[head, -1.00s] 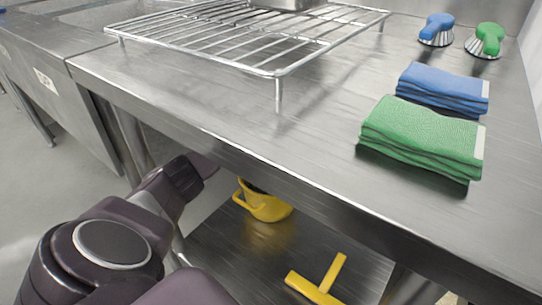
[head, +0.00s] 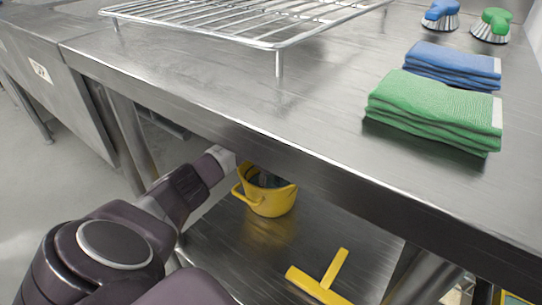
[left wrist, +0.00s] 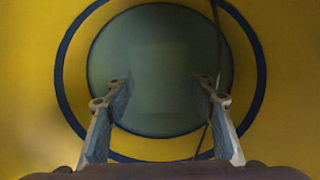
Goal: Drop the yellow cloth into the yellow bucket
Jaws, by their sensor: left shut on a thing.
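The yellow bucket (head: 268,200), with a handle on its left, stands upright on the lower shelf. Something dark grey-blue shows inside its mouth. My left gripper is at the end of the arm coming in from the left; its pale base shows beside the bucket's rim in the head view, and the tabletop edge hides its fingers. In the left wrist view my left gripper (left wrist: 163,88) has its fingers apart, with a grey-green disc between them, ringed dark blue on yellow. I cannot tell what it is shut on. I cannot make out the yellow cloth.
A yellow T-shaped tool (head: 321,284) lies on the lower shelf (head: 225,235). On the steel tabletop (head: 235,95) are a wire rack (head: 282,40), a folded green cloth (head: 430,105), a folded blue cloth (head: 455,63), a blue brush (head: 441,10) and a green brush (head: 496,20).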

